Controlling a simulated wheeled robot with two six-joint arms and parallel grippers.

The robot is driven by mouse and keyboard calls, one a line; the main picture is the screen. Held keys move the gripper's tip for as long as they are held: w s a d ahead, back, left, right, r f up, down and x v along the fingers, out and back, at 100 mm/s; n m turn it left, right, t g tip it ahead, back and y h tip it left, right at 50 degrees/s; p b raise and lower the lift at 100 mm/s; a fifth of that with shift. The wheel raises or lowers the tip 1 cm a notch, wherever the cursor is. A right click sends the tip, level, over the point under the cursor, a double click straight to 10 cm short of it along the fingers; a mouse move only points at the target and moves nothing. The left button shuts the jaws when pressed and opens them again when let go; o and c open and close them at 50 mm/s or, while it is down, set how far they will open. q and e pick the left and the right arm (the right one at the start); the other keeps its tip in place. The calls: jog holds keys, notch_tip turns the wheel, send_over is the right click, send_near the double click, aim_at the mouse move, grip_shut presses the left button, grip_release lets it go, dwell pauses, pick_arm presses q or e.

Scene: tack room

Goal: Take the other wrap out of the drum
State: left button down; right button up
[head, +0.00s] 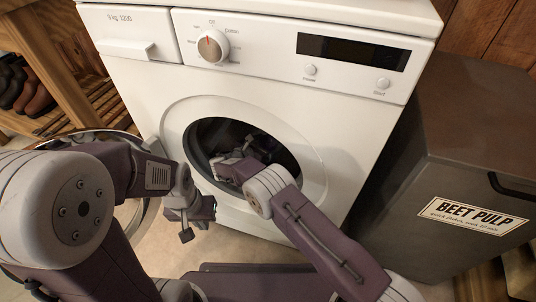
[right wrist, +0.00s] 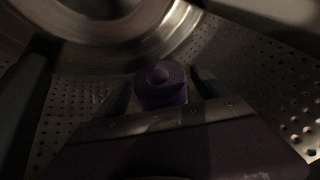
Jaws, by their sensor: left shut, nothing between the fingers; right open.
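The drum (right wrist: 85,95) is perforated metal and dimly lit in the right wrist view. A rolled purple wrap (right wrist: 160,88) lies in it, with its coiled end up in the picture. My right gripper (right wrist: 163,92) is inside the drum, open, with a finger on each side of the wrap; I cannot tell whether they touch it. In the head view my right arm goes through the round opening and the right gripper (head: 262,148) shows only in part; the wrap is not distinguishable there. My left gripper (head: 198,222) is shut and empty, outside the machine at the opening's lower left.
The white washing machine (head: 330,110) has its round door (head: 148,222) swung open to the left, partly behind my left arm. A dark beet pulp bin (head: 440,170) stands close on the right. A wooden shoe rack (head: 70,75) stands on the left.

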jog(key=shift+w+d+f+b, duration=0.6)
jog(key=shift+w+f, duration=0.05)
jog(key=shift+f, duration=0.25)
jog(key=shift+w+d, duration=0.2)
jog(key=shift+w, duration=0.1)
jog(key=shift+r, duration=0.35)
jog(key=c, duration=1.5)
pick_arm(q)
notch_tip(320, 180, down, 2)
jog(key=shift+f, duration=0.2)
